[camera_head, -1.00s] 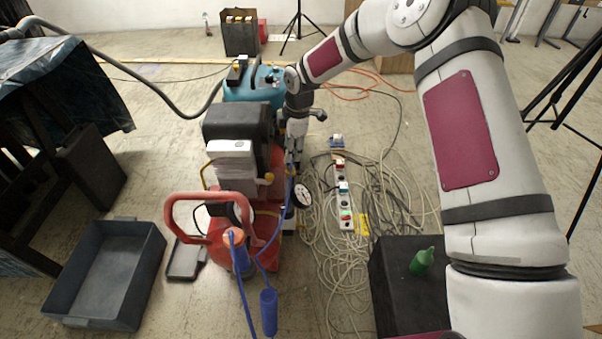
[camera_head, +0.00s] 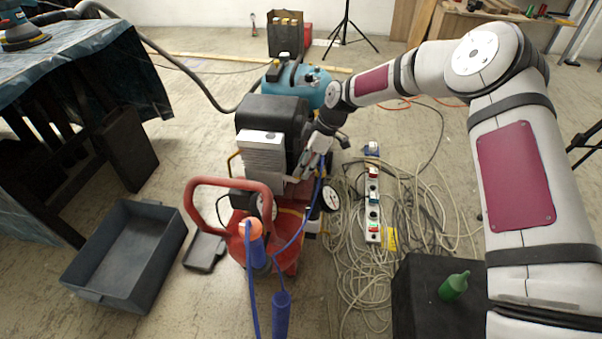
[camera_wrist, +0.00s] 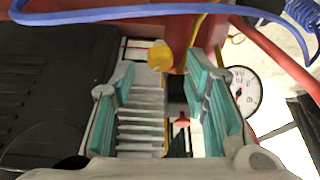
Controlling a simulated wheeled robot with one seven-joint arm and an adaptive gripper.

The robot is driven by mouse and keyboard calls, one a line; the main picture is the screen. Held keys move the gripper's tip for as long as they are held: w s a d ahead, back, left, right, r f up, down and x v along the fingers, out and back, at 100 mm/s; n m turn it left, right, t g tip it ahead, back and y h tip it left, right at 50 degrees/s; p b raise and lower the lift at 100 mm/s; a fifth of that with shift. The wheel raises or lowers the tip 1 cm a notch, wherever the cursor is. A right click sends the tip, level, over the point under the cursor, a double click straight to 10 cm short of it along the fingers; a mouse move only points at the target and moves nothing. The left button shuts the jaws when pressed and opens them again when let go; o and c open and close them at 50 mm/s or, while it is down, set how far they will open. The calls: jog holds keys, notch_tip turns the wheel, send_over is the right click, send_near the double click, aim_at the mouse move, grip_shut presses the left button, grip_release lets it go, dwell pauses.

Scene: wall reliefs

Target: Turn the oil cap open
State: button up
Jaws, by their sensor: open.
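A yellow round cap (camera_wrist: 159,57), which looks like the oil cap, shows in the wrist view on the compressor's engine, just beyond the gap between my fingertips. My gripper (camera_wrist: 162,88) is open, with one teal-padded finger on each side of that gap and nothing held. In the head view my gripper (camera_head: 307,166) hangs at the right side of the red compressor (camera_head: 291,218), tilted down and left towards the engine. The cap is not clear in the head view. The fingers appear apart from the cap, but the exact distance cannot be told.
A blue hose (camera_wrist: 150,13) crosses the far side of the wrist view. A pressure gauge (camera_wrist: 243,88) is close to the right finger. A finned metal block (camera_wrist: 140,125) lies below the gap. Tangled cables (camera_head: 350,270) and a power strip (camera_head: 373,205) lie right of the compressor.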

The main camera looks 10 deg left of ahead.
jog(key=shift+b+x, duration=0.3)
jog(key=shift+x, duration=1)
jog(key=shift+c, duration=0.6)
grip_shut()
